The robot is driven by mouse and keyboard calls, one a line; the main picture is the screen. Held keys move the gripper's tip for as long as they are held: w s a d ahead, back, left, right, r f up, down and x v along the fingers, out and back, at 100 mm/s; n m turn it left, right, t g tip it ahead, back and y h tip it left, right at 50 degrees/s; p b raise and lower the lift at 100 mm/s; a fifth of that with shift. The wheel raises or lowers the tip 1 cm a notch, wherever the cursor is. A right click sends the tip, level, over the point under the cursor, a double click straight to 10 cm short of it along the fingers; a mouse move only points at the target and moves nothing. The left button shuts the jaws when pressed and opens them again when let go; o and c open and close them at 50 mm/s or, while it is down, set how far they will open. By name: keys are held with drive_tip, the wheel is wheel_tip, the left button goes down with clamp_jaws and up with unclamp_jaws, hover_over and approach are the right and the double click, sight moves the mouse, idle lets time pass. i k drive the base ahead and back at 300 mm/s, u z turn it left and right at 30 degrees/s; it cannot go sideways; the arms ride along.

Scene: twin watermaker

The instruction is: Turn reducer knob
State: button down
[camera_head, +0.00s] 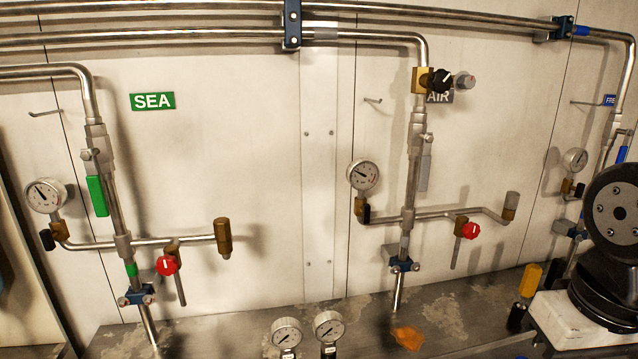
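A black knob (440,80) with a white mark sits on a brass block (419,80) at the top of the AIR pipe, right of centre. It looks like the reducer knob, though no label names it so. A grey cylindrical end piece (464,82) stands just right of it. The knob partly covers the AIR sign (440,97). My gripper is not in view. Only black round links of my arm show at the right edge, well apart from the knob.
Red knobs (167,265) (471,230) sit on the lower branch pipes. Gauges (44,195) (363,175) hang beside the pipes, with two more (286,332) (329,326) at the bottom. A green SEA sign (153,101) is at left. Horizontal pipes (180,37) run above. Bare wall lies between the columns.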

sight(441, 81)
drive_tip(key=z, duration=0.85)
drive_tip(key=k, duration=0.65)
drive_tip(key=u, duration=1.1)
drive_tip(key=i, duration=0.5)
drive_tip(key=u, duration=0.05)
